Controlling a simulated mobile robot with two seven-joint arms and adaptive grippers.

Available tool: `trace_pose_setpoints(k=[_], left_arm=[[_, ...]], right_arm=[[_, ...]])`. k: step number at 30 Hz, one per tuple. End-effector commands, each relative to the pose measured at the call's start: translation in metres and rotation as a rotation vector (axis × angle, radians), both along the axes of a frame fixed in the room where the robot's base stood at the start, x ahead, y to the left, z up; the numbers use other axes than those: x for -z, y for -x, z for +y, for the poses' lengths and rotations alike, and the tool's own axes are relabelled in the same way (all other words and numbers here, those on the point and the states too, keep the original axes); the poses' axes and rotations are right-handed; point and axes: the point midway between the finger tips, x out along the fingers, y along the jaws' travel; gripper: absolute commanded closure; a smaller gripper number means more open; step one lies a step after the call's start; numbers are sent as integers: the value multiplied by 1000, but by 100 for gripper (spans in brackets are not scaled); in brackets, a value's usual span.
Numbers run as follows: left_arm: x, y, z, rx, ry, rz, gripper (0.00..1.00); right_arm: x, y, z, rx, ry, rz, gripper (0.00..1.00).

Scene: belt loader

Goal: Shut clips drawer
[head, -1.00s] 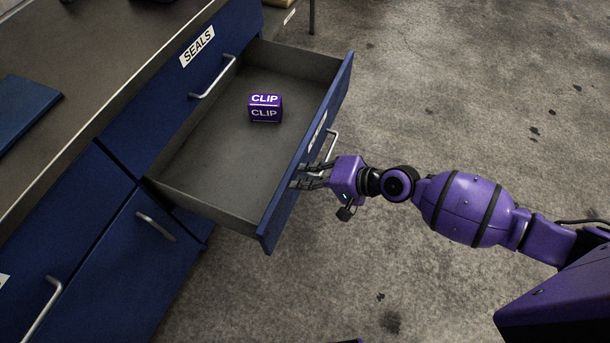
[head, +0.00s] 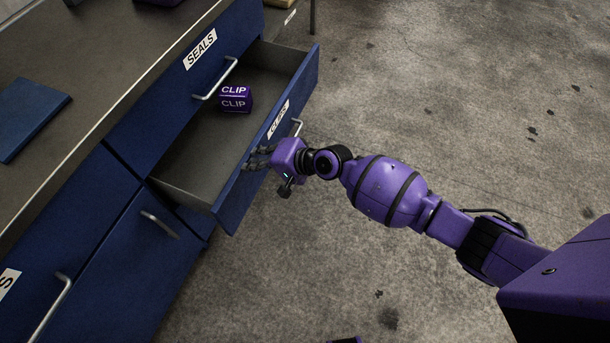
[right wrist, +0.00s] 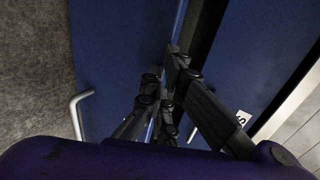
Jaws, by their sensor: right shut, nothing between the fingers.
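The clips drawer (head: 232,200) is blue-fronted with a grey inside, and it stands partly open in the head view. Its front carries a white label reading CLIPS and a metal handle (head: 297,127). A purple box marked CLIP (head: 235,98) sits inside the drawer, towards the cabinet. My right gripper (head: 258,160) is shut and empty, with its fingers at the drawer's front, beside the handle. In the right wrist view the shut fingers (right wrist: 165,100) are over the blue panel, with a handle (right wrist: 78,112) at the left. My left gripper is not in view.
The SEALS drawer (head: 160,85) above is closed, with its handle sticking out. Blue cabinet fronts with handles (head: 130,240) are below. A blue flat object (head: 28,120) lies on the grey worktop (head: 75,75).

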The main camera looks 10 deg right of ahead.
Motion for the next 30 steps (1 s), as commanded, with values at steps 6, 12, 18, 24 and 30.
trace_pose_setpoints(k=[6, 12, 18, 24, 30], left_arm=[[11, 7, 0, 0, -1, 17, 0], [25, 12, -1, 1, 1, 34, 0], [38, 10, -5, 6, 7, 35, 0], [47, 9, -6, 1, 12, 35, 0], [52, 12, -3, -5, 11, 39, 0]], right_arm=[[1, -34, 55, -1, -5, 2, 100], [2, -66, 100, -2, -5, 0, 100], [3, -91, 138, -2, -3, 1, 100], [2, -110, 164, -1, -2, -1, 100], [0, -120, 176, 0, 0, -1, 100]])
